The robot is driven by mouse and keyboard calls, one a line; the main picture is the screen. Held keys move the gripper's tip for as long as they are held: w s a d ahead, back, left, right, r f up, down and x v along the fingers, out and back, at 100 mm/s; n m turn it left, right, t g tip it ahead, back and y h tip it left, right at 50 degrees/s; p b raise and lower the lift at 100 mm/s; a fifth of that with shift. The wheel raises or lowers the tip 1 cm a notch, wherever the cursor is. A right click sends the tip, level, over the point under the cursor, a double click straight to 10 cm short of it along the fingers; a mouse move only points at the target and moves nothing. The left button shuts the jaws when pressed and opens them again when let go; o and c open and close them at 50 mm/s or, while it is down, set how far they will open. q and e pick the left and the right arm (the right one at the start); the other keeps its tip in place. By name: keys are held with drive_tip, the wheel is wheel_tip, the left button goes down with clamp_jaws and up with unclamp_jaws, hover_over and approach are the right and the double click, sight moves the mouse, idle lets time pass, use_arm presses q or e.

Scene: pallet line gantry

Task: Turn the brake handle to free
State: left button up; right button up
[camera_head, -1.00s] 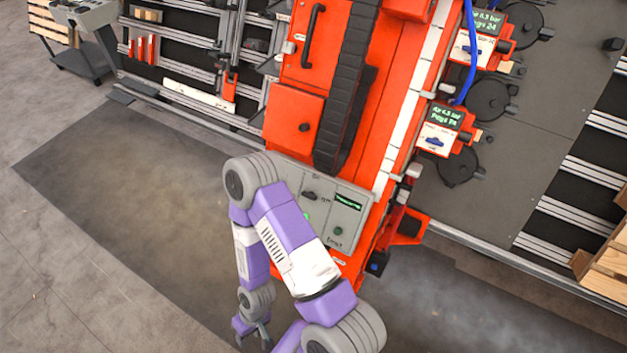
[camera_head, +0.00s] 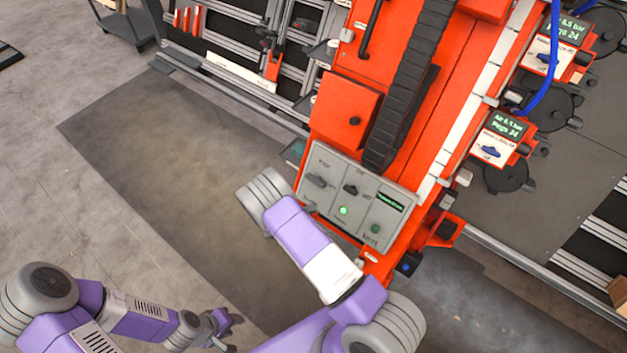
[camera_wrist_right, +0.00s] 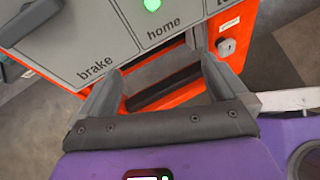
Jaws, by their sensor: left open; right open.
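The grey control panel (camera_head: 332,226) sits on the red gantry, right of centre in the head view. The dark brake handle (camera_head: 318,181) is in its left section, slanting down to the right; it also shows at the top left of the right wrist view (camera_wrist_right: 28,20), above the word "brake". My right gripper (camera_wrist_right: 158,66) is open and empty at the panel's lower edge, below the "brake" and "home" labels, apart from the handle. My left gripper (camera_head: 226,323) is open, low at the left, away from the panel.
A second dark knob (camera_head: 350,188), a lit green light (camera_head: 343,211) and a green button (camera_head: 376,229) share the panel. A black cable chain (camera_head: 408,90) hangs just above it. Open floor (camera_head: 170,170) lies to the left.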

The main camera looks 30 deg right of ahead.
sight(314, 181)
drive_tip(key=w+r+n+t+h, duration=0.3)
drive_tip(key=w+r+n+t, duration=0.15)
drive_tip(key=w+r, duration=0.4)
drive_tip(key=shift+m, duration=0.25)
drive_tip(key=x, duration=0.5)
drive_tip(key=w+a+x, duration=0.1)
drive_tip(key=x, duration=0.2)
drive_tip(key=shift+w+f+b, duration=0.1)
drive_tip(key=shift+f+b, duration=0.3)
drive_tip(key=shift+w+d+f+t, duration=0.1)
drive_tip(key=shift+w+d+t, duration=0.15)
drive_tip(key=shift+d, duration=0.15)
drive_tip(key=shift+c, duration=0.2)
drive_tip(key=shift+s, duration=0.1)
drive_tip(key=c, duration=0.7)
